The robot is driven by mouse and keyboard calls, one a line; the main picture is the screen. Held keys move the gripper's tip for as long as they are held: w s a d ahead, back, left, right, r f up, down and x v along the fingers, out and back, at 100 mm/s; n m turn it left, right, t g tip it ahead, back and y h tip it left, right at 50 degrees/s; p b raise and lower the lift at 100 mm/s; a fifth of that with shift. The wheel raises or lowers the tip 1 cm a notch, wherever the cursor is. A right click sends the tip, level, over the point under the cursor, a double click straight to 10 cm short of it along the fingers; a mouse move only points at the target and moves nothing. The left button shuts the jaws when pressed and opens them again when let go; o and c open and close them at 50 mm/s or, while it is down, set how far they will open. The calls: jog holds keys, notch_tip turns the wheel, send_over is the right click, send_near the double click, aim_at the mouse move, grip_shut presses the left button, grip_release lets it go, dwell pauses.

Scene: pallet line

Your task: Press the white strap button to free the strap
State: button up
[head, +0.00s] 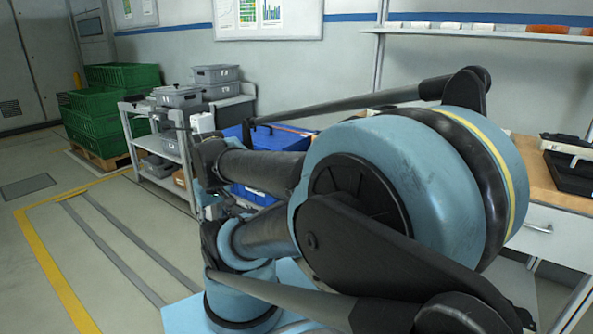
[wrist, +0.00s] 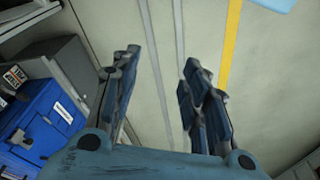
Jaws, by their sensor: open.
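I cannot make out the white strap button or the strap in either view. My gripper (wrist: 162,55) is open and empty in the wrist view, its two blue-and-black fingers apart over bare floor. A blue crate (wrist: 38,128) with a white label is to the left of the fingers, apart from them. Blue crates (head: 262,138) also show in the head view, behind my arm and partly hidden by it. In the head view my arm covers much of the middle and right, and I cannot make out the gripper's fingers clearly.
A grey shelf cart (head: 150,160) with grey bins (head: 178,96) stands left of the blue crates. Green crates (head: 108,110) are stacked on a wooden pallet at the far left. A wooden-topped workbench (head: 545,170) is at the right. The yellow-lined floor (head: 110,235) at the left is clear.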

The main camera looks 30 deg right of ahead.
jog(key=o, duration=0.4)
jog(key=shift+s+d+r, duration=0.15)
jog(key=shift+s+r, duration=0.15)
jog(key=shift+r, duration=0.05)
jog(key=o, duration=0.7)
jog(key=w, duration=0.1)
jog(key=w+d+r+m, duration=0.1)
jog(key=w+m, duration=0.1)
jog(key=shift+d+r+h, duration=0.15)
jog(key=shift+d+h, duration=0.1)
jog(key=shift+h, duration=0.05)
jog(key=w+d+r+m+t+h, duration=0.25)
jog(key=w+d+m+h, duration=0.35)
jog(key=w+d+m, duration=1.9)
jog(key=w+d+f+m+h, duration=0.1)
jog(key=w+d+f, duration=0.3)
jog(key=d, duration=0.3)
jog(key=w+d+f+m, duration=0.2)
jog(key=w+d+f, duration=0.2)
jog(key=w+d, duration=0.2)
jog(key=w+d+f+m+h, duration=0.1)
jog(key=w+d+f, duration=0.4)
jog(key=d, duration=0.5)
jog(key=shift+w+m+g+h, duration=0.15)
jog(key=shift+m+g+h, duration=0.15)
jog(key=shift+g, duration=0.05)
jog(key=shift+d, duration=0.1)
